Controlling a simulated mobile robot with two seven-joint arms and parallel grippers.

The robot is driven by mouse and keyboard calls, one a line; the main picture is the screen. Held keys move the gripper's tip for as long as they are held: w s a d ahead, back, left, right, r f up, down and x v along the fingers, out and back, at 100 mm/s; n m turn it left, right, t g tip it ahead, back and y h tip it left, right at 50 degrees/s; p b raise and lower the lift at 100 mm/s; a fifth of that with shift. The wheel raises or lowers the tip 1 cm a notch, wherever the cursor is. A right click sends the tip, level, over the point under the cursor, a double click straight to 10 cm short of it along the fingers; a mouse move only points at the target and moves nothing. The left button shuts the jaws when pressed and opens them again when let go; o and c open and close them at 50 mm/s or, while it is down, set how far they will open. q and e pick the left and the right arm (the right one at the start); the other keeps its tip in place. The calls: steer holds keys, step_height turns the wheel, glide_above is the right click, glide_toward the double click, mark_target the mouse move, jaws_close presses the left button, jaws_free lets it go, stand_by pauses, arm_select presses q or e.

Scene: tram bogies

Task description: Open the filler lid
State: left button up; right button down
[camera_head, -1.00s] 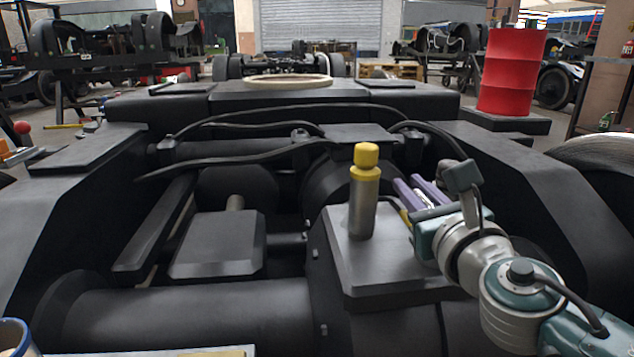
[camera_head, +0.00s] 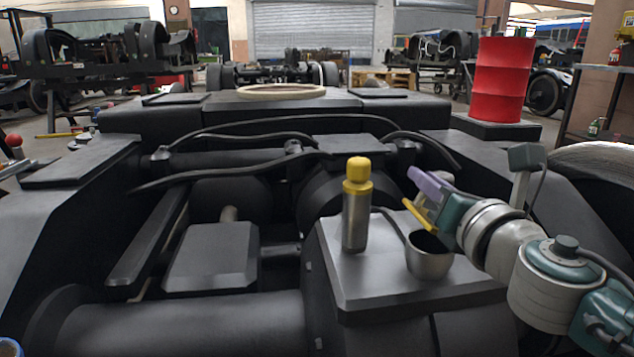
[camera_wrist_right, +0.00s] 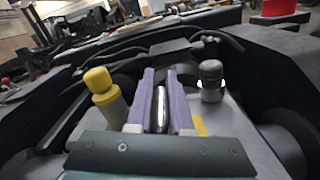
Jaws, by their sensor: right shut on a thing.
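A metal filler cup (camera_head: 430,261) with a dark open top stands on the flat grey block in the head view. My right gripper (camera_head: 424,200) is just above it on the right. In the right wrist view its purple fingers (camera_wrist_right: 161,108) are shut on a shiny metal piece (camera_wrist_right: 161,112), seen edge-on, which looks like the filler lid. The fingers partly hide it. A yellow strip beside the fingers shows in both views; I cannot tell what it belongs to. My left gripper is not in view.
A grey bottle with a yellow cap (camera_head: 356,215) stands upright left of the cup on the same block (camera_head: 400,295). Black hoses (camera_head: 240,165) cross the bogie behind. A red drum (camera_head: 500,80) stands at the back right. A dark capped post (camera_wrist_right: 211,82) shows in the wrist view.

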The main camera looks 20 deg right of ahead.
steer(key=d+m, duration=0.1)
steer(key=m, duration=0.1)
steer(key=d+m, duration=0.1)
steer(key=shift+s+d+r+m, duration=0.3)
steer(key=shift+d+r, duration=0.05)
steer(key=shift+r, duration=0.05)
steer(key=shift+s+d+f+m+b, duration=0.1)
steer(key=shift+s+d+m+b, duration=0.1)
steer(key=shift+d+m, duration=0.75)
steer(key=shift+s+d+f+m+b, duration=0.15)
steer(key=shift+d+m, duration=0.45)
steer(key=shift+m, duration=0.65)
steer(key=shift+s, duration=0.1)
steer(key=c, duration=0.9)
jaws_free()
steer(key=shift+r, duration=0.1)
steer(key=shift+o, duration=0.3)
